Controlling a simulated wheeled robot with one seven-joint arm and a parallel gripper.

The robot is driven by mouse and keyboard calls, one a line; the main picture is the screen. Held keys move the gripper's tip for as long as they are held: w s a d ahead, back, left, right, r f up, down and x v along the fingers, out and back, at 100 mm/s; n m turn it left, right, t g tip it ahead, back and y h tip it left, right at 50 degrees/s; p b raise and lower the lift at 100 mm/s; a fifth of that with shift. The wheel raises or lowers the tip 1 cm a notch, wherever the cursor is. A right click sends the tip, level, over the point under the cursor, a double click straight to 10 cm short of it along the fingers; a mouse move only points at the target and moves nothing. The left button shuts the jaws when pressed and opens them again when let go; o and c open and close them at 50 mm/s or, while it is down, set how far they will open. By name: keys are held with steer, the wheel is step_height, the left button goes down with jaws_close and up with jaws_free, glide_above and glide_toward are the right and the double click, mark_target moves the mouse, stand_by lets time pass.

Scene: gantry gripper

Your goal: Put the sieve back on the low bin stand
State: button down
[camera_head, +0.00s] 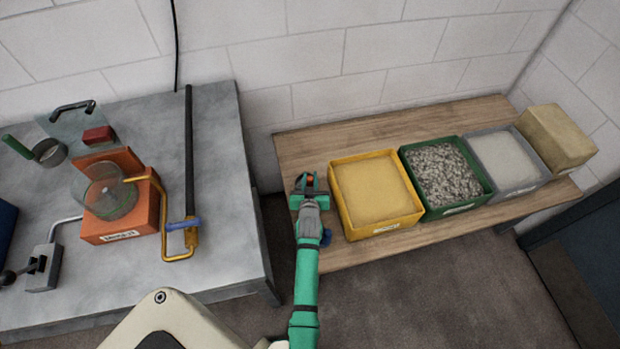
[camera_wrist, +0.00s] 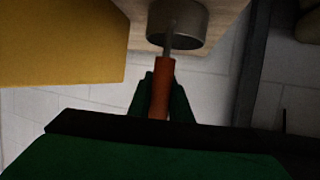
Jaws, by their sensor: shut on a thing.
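My gripper (camera_head: 309,187) is over the left end of the low wooden bin stand (camera_head: 300,148), left of the yellow bin. In the wrist view my gripper's dark green fingers (camera_wrist: 162,92) are shut around an orange handle. The handle joins a thin rod and a round metal cup (camera_wrist: 178,22), which I take to be the sieve. In the head view only a small orange bit shows at the gripper; the cup is hidden. The cup appears close to the stand's wood (camera_wrist: 226,14); I cannot tell whether it touches.
A yellow bin (camera_head: 374,190) is just right of my gripper. A green bin of gravel (camera_head: 442,205), a grey bin (camera_head: 503,190) and a tan block (camera_head: 555,140) stand beyond. A grey table (camera_head: 225,230) at left holds an orange box (camera_head: 132,222) and a green-handled pan (camera_head: 49,153).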

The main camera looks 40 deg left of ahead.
steer(key=c, duration=1.6)
jaws_free()
steer(key=shift+f, duration=0.1)
steer(key=v, duration=0.7)
steer(key=shift+s+d+r, duration=0.1)
steer(key=shift+s+r, duration=0.1)
steer(key=shift+r, duration=0.05)
